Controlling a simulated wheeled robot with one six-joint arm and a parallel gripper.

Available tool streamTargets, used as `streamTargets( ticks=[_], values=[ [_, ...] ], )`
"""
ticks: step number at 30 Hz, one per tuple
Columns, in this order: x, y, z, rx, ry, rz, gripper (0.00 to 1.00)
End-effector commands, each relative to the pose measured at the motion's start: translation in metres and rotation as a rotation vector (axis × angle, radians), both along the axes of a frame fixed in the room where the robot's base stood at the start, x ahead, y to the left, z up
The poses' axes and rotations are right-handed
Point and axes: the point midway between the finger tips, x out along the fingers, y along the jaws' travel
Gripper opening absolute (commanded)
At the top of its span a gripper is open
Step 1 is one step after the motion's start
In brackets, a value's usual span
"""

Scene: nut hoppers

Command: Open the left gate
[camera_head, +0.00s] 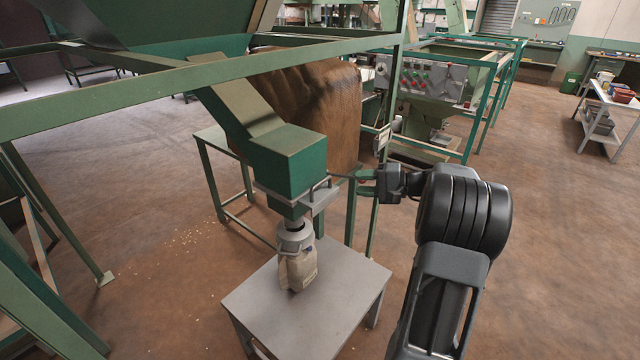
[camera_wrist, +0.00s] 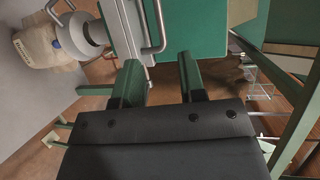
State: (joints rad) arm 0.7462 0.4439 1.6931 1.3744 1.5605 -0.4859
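A green chute box (camera_head: 288,160) ends in a grey slide gate (camera_head: 308,203) with a bent metal handle (camera_head: 321,187) on its right side. In the wrist view the handle (camera_wrist: 161,32) stands at the top middle, beside the gate plate (camera_wrist: 123,25). My gripper (camera_head: 352,181) is right of the handle, fingers pointing left toward it. In the wrist view my gripper (camera_wrist: 160,75) has its two green fingers apart with nothing between them. The handle's lower end lies close to the gap between the fingertips; I cannot tell whether they touch.
Below the gate, a tan sack (camera_head: 298,268) hangs at the metal spout (camera_head: 295,236) over a grey table (camera_head: 262,308). A green frame beam (camera_head: 200,84) crosses above. A brown bulk sack (camera_head: 325,110) stands behind. The floor at right is open.

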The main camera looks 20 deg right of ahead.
Motion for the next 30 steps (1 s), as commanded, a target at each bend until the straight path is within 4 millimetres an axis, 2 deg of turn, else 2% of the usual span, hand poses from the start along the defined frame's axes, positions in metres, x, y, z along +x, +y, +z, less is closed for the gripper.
streamTargets(
  ticks=[6,15,21,30],
  values=[
    [0.024,0.035,-0.007,0.000,0.005,0.006,0.37],
    [0.055,0.075,-0.016,0.000,0.006,0.004,0.37],
    [0.067,0.090,-0.020,0.000,0.006,0.002,0.37],
    [0.072,0.096,-0.022,-0.001,0.005,0.000,0.37]
  ],
)
